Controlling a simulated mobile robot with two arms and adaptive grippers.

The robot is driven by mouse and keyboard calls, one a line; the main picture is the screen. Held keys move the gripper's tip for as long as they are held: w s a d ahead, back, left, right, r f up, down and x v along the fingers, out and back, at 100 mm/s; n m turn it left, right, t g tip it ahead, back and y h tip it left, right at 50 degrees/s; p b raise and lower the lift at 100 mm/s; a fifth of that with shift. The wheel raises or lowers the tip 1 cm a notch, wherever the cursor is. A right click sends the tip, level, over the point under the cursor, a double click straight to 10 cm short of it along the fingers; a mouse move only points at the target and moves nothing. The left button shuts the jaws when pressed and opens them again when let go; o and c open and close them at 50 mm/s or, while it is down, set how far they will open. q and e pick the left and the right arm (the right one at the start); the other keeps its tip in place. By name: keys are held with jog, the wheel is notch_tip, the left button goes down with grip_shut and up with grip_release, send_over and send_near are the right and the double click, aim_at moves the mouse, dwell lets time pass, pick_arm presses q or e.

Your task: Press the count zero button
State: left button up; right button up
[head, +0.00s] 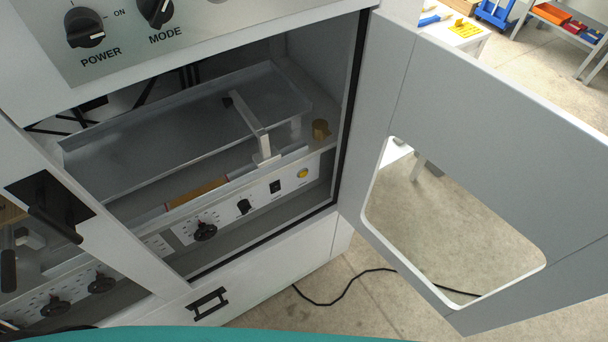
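Inside the open machine cabinet, a light front panel (262,204) carries a round yellow button (302,173) at its right end. The small print beside the button is too small to read, so I cannot confirm that it is the count zero button. A dark square switch (275,187) and black knobs (244,206) sit to its left on the same panel. Neither of my grippers is in view.
The cabinet door (480,150) with a window cutout stands open to the right. A metal tray (180,125) and a brass knob (320,129) are above the panel. POWER (85,27) and MODE (155,10) knobs are at top left. A black cable (345,295) lies on the floor.

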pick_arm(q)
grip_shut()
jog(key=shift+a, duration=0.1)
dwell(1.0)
